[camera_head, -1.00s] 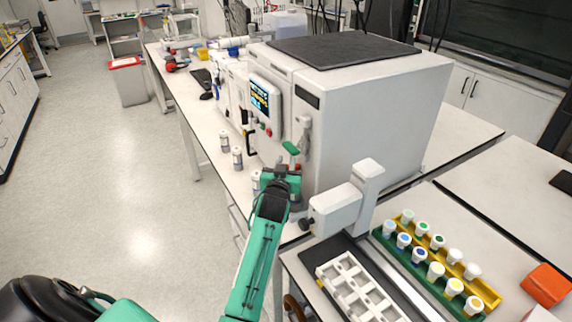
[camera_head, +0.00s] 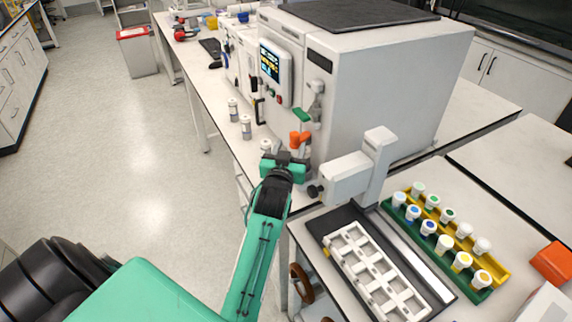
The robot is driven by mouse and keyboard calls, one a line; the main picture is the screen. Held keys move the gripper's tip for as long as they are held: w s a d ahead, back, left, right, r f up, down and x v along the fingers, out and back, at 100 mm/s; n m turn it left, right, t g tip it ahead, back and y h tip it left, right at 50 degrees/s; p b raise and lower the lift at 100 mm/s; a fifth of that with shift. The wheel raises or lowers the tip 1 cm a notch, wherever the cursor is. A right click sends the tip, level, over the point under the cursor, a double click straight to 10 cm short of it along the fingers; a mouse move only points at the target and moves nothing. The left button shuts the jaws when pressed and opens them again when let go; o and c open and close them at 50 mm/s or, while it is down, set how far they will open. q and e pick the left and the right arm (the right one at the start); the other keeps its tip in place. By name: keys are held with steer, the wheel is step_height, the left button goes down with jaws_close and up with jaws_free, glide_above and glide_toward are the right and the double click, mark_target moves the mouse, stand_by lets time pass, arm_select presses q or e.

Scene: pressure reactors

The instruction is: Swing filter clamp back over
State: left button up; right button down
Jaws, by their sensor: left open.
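A large white reactor cabinet (camera_head: 385,95) stands on the bench. At its near front corner, a grey fitting carries a green handle (camera_head: 302,115), with an orange part (camera_head: 299,139) just below it. I cannot tell for sure which of these is the filter clamp. My left gripper (camera_head: 289,157), on the teal arm, is open just below the orange part. Its jaws hide part of the fitting's lower end. I cannot tell whether they touch it. My right gripper is not in view.
Small vials (camera_head: 246,127) stand along the bench's front edge, left of the gripper. A white instrument arm (camera_head: 345,180) stands close on the right. Farther right are a white rack (camera_head: 345,240) and capped tubes in a green holder (camera_head: 480,295).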

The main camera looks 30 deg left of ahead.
arm_select(q)
steer(key=b+v, duration=0.1)
steer(key=v, duration=0.4)
steer(key=shift+f, duration=0.1)
steer(key=c, duration=0.6)
steer(key=shift+w+a+f+h, duration=0.1)
steer(key=shift+f+h, duration=0.1)
steer(key=shift+h, duration=0.1)
steer(key=c, duration=0.4)
steer(key=a+f+n+h, duration=0.1)
steer(key=w+a+f+n+h, duration=0.1)
steer(key=a+n+h, duration=0.1)
steer(key=a+f+n+h, duration=0.1)
steer(key=shift+w+a+n+t+h, duration=0.2)
steer(key=shift+w+n+t+h, duration=0.1)
steer(key=shift+w, duration=0.1)
jaws_close()
steer(key=a+r+n+h, duration=0.2)
steer(key=a+n+h, duration=0.2)
steer(key=a+n, duration=0.25)
steer(key=w+d+r+p, duration=0.1)
steer(key=w+d+p, duration=0.3)
steer(key=w, duration=0.4)
steer(key=shift+n+p, duration=0.3)
steer(key=shift+n, duration=0.05)
